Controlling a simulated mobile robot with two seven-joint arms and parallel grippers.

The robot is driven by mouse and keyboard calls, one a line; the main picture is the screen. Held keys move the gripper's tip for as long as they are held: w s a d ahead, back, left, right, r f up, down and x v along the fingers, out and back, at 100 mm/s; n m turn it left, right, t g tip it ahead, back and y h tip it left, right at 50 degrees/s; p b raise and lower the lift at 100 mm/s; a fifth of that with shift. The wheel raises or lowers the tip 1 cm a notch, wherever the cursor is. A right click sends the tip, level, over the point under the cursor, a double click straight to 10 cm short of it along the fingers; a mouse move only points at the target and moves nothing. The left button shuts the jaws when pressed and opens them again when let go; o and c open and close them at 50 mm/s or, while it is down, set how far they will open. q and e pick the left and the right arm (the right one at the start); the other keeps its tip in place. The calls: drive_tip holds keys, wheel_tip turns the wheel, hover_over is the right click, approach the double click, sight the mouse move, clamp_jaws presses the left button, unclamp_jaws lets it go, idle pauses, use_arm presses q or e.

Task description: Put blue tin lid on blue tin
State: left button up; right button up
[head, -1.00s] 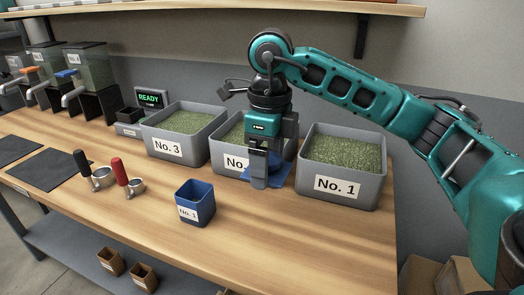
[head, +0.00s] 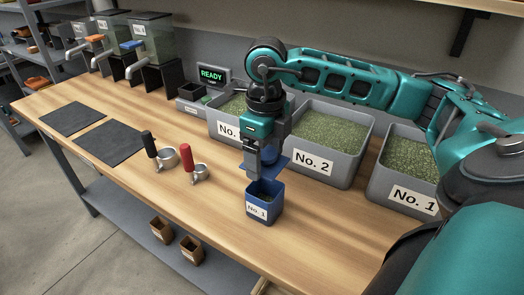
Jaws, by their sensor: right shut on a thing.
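The blue tin (head: 264,206), a square open cup labelled No. 1, stands upright on the wooden bench in the head view. My right gripper (head: 262,165) points down just above it, shut on the blue lid (head: 281,163). The lid is a flat blue square and looks tilted or seen at an angle, partly hidden by the fingers. Its near edge is over the tin, and the dark inside of the tin shows below it. My left gripper is not in view.
Grey bins of green beans, including No. 2 (head: 318,157) and No. 1 (head: 405,188), stand behind and to the right. Two scoops with black (head: 158,155) and red (head: 190,163) handles lie left of the tin. The bench front (head: 190,215) is clear.

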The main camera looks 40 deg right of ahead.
sight(265, 175)
drive_tip(key=shift+f, duration=0.1)
wheel_tip(265, 175, down, 5)
drive_tip(key=b, duration=0.5)
drive_tip(key=shift+f, duration=0.35)
idle(0.4)
drive_tip(key=shift+b, duration=0.3)
idle(0.8)
drive_tip(key=shift+f+b, duration=0.5)
idle(0.6)
idle(0.4)
